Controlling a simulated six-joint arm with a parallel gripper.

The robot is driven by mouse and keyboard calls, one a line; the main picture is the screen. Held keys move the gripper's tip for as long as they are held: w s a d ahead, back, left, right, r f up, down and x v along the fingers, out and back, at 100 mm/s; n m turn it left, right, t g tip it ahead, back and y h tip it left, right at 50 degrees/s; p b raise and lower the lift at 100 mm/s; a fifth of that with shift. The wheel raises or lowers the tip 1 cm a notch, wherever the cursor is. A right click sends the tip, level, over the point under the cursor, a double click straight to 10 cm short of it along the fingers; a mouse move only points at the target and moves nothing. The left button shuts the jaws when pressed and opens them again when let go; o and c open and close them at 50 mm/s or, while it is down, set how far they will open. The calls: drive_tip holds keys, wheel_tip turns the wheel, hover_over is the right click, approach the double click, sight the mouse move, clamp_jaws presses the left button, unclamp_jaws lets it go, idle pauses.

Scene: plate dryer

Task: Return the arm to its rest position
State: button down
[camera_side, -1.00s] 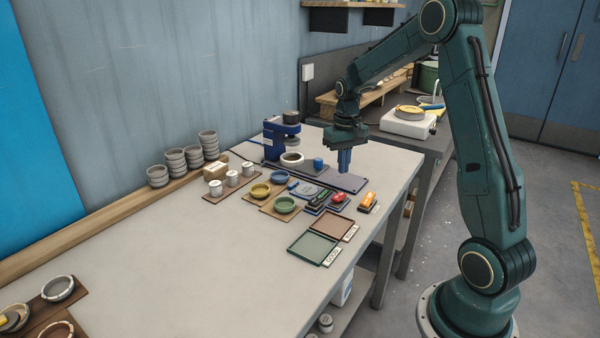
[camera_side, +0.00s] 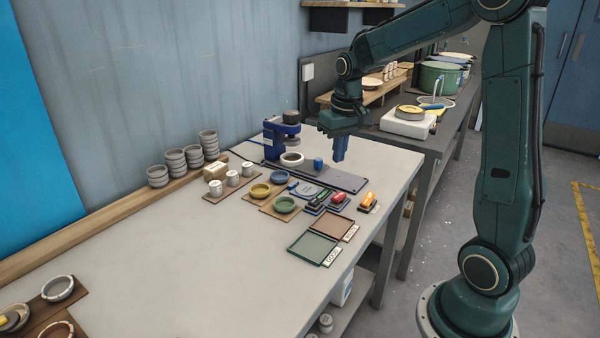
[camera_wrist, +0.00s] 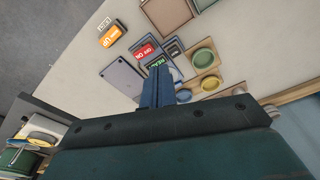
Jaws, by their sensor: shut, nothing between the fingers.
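My gripper (camera_side: 339,148) is in the air above the far right part of the light table (camera_side: 190,255), over the purple-grey flat plate (camera_side: 345,179). Its blue fingers are together with nothing between them, and they point down. In the wrist view my gripper (camera_wrist: 157,88) shows its closed fingers in front of the table, with the flat plate (camera_wrist: 123,78) to their left. My arm is bent, with its elbow high at the upper right of the side view.
Below are stamps (camera_side: 318,201), coloured dishes (camera_side: 260,191), a blue press-like device (camera_side: 277,138) and two trays (camera_side: 313,247). A hotplate (camera_side: 407,121) and a green pot (camera_side: 438,77) stand on the dark bench behind. The table's near middle is clear.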

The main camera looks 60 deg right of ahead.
drive_tip(key=s+a+r+n+t, duration=0.2)
drive_tip(key=s+a+r, duration=0.1)
drive_tip(key=s+a, duration=0.5)
drive_tip(key=s+a+r+n+t, duration=0.2)
drive_tip(key=s+a+r, duration=0.1)
drive_tip(key=s+a, duration=0.5)
drive_tip(key=shift+s+a+r+n+y, duration=0.3)
drive_tip(key=shift+s, duration=0.65)
